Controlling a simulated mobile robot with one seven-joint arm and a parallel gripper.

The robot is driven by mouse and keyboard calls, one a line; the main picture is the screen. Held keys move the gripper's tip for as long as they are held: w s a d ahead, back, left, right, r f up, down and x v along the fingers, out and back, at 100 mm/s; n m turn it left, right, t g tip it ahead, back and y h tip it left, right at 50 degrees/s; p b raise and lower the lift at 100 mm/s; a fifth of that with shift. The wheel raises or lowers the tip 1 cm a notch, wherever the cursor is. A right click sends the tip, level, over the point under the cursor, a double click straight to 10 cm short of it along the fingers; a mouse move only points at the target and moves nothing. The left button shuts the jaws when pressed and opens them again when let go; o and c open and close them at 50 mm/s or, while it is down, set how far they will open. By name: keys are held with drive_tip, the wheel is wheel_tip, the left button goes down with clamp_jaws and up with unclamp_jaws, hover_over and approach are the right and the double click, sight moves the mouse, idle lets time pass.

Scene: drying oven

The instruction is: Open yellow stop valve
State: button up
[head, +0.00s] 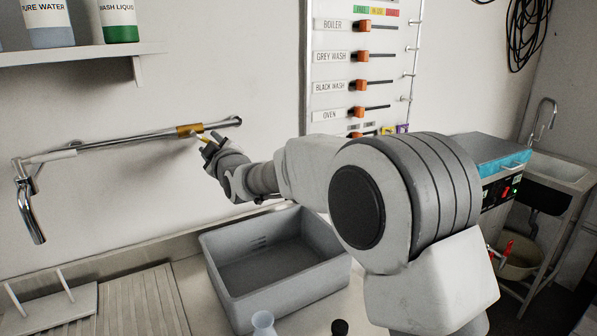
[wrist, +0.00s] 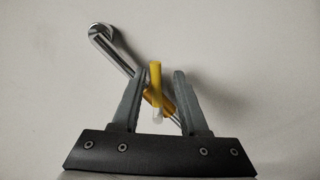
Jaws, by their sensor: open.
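The yellow stop valve (head: 190,130) sits on the metal pipe that runs along the wall, at the left in the head view. Its yellow lever also shows in the wrist view (wrist: 155,83). My gripper (head: 207,143) is at the valve, on its near side. In the wrist view my gripper (wrist: 157,100) is open, with the lever standing between its two fingers and a visible gap on each side. The yellow body of the valve is partly hidden behind the right finger.
The pipe (head: 110,142) leads left to a metal spout (head: 30,208). A grey basin (head: 265,270) stands on the counter below my arm. A shelf (head: 80,55) with bottles hangs at upper left. A board with orange switches (head: 360,70) is on the wall right of the valve.

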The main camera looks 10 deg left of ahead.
drive_tip(key=s+d+f+m+p, duration=0.1)
drive_tip(key=s+d+m+p, duration=0.3)
drive_tip(key=s, duration=0.4)
drive_tip(key=s+d+f+m+p, duration=0.1)
drive_tip(key=s+d+m+p, duration=0.1)
drive_tip(key=s+d+m, duration=0.45)
drive_tip(key=s+d+r+g+h+p, duration=0.1)
drive_tip(key=d+h+p, duration=0.1)
drive_tip(key=d, duration=0.6)
drive_tip(key=s+d+r+g+h+p, duration=0.1)
drive_tip(key=d+h, duration=0.3)
drive_tip(key=d, duration=0.4)
drive_tip(key=shift+r+g+h+p, duration=0.25)
drive_tip(key=shift+g+h+p, duration=0.05)
drive_tip(key=shift+p, duration=0.2)
